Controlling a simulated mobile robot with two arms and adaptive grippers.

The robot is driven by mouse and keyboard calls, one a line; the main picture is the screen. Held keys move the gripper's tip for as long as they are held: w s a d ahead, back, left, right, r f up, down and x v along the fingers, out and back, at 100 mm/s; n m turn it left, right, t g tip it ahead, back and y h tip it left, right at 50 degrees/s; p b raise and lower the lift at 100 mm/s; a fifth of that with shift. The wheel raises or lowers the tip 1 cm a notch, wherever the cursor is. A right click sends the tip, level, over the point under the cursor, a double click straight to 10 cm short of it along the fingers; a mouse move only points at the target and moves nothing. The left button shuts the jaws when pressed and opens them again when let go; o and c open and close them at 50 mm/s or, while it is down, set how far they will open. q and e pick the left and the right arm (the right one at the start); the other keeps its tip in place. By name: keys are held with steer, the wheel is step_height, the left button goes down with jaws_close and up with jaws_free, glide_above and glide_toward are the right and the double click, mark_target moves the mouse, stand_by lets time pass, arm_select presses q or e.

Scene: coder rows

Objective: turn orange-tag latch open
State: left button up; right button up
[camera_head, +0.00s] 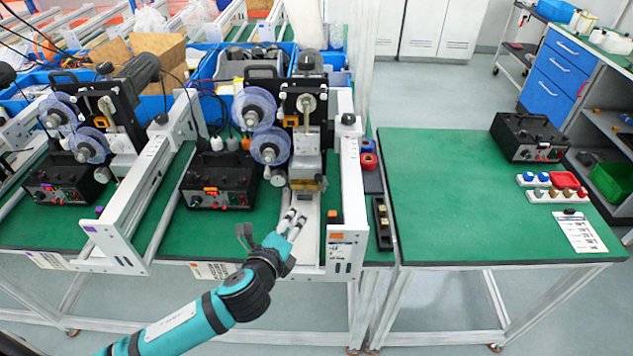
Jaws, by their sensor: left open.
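My left gripper (296,215) is open, with its two fingers pointing up and away over the white base plate of the right-hand coder machine. Nothing shows between the fingers. The metal print block (307,170) of that machine stands just beyond the fingertips, and I see a small gap. An orange tag (290,121) sits higher on this machine, beside the upper reel. Another orange tag (333,216) is on the right frame rail, right of the gripper. Which part is the latch is too small to tell. My right gripper is not in view.
A black control box (222,183) stands left of the gripper, and the white frame rail (349,190) rises close on its right. A second coder machine (122,120) stands further left. The right green table (450,190) is mostly clear, with a black box (528,137) at its back right.

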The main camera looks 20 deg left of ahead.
arm_select(q)
steer(key=w+m, duration=0.2)
steer(key=m, duration=0.1)
steer(key=p, duration=0.2)
glide_toward(317, 181)
steer(key=shift+t+h, duration=0.3)
steer(key=shift+t, duration=0.1)
steer(key=x, duration=0.9)
steer(key=shift+a+f, duration=0.15)
steer(key=shift+f, duration=0.15)
jaws_close()
